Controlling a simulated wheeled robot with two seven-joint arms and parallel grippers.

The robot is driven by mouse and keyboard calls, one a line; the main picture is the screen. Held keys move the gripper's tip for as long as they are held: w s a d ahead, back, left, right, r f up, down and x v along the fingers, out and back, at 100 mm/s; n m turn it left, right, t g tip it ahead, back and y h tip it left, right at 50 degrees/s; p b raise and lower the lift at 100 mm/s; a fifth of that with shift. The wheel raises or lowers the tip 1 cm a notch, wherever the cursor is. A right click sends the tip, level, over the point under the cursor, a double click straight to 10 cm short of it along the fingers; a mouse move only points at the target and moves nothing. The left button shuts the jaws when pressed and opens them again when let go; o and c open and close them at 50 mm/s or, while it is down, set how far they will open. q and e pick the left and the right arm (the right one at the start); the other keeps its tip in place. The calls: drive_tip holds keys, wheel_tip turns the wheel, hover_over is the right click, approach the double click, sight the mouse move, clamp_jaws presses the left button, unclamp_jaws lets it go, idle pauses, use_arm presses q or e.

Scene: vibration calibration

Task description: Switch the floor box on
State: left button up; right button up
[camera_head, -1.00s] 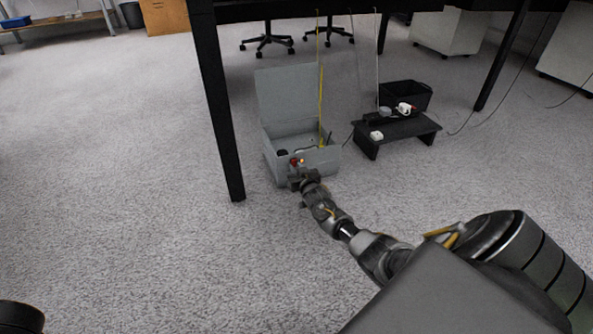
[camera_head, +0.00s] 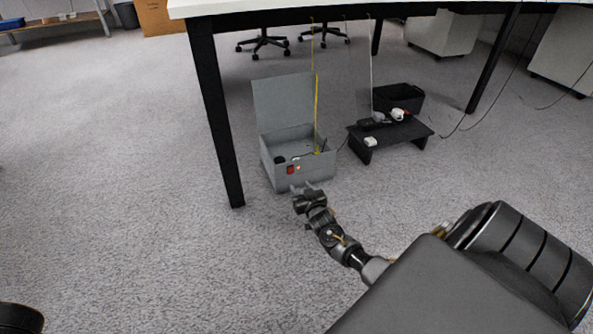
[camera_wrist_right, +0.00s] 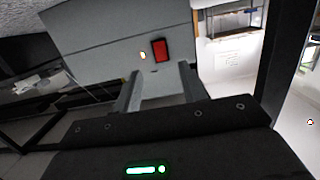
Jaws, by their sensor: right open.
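The floor box (camera_head: 268,177) is a grey box on the carpet with its lid (camera_head: 283,100) standing open. Its front face carries a red rocker switch (camera_head: 290,170) and, beside it, a small pale-orange light (camera_head: 298,168) that looks lit. In the right wrist view the red switch (camera_wrist_right: 160,50) and the light (camera_wrist_right: 143,56) sit on the grey face beyond the fingers. My right gripper (camera_head: 301,188) is just in front of the box, below the switch. In the wrist view its two fingers (camera_wrist_right: 160,84) are apart, with nothing between them. My left gripper is out of view.
A desk with a black leg (camera_head: 218,130) stands over the box's left side. To the right, a low black stand (camera_head: 392,137) bears a power strip and plugs, with a black bin (camera_head: 412,98) behind. A yellow cable (camera_head: 317,110) hangs into the box. Carpet at left is clear.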

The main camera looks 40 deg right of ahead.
drive_tip(key=shift+p+v, duration=0.35)
drive_tip(key=shift+v, duration=0.8)
